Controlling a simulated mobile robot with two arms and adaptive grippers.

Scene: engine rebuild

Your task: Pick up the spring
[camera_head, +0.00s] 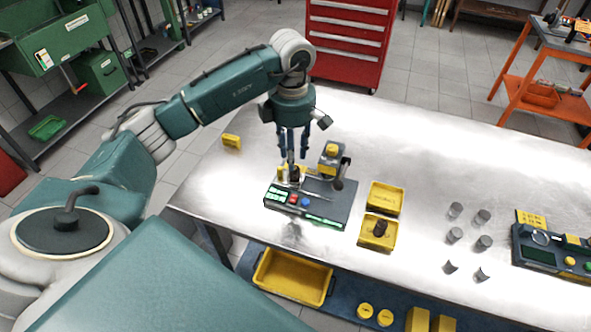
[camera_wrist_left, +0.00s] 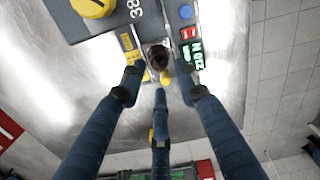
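A dark brown spring (camera_wrist_left: 158,57) stands on the tester (camera_wrist_left: 180,12) with the lit display, seen from above in the left wrist view. In the head view this spring (camera_head: 295,172) shows small on the same tester (camera_head: 336,212), just under my left gripper. My left gripper (camera_head: 292,157) points down with its fingers spread. In the wrist view the left gripper (camera_wrist_left: 160,79) is open and empty, its tips close around the near side of the spring; contact cannot be told. Another dark coil-like part (camera_head: 380,229) stands in a yellow tray (camera_head: 368,246). My right gripper is not in view.
A post with a yellow top (camera_head: 331,152) rises from the tester close to my gripper. A second yellow tray (camera_head: 385,197), several grey cylinders (camera_head: 455,235) and another device (camera_head: 545,255) are to the right. The table's back right is clear.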

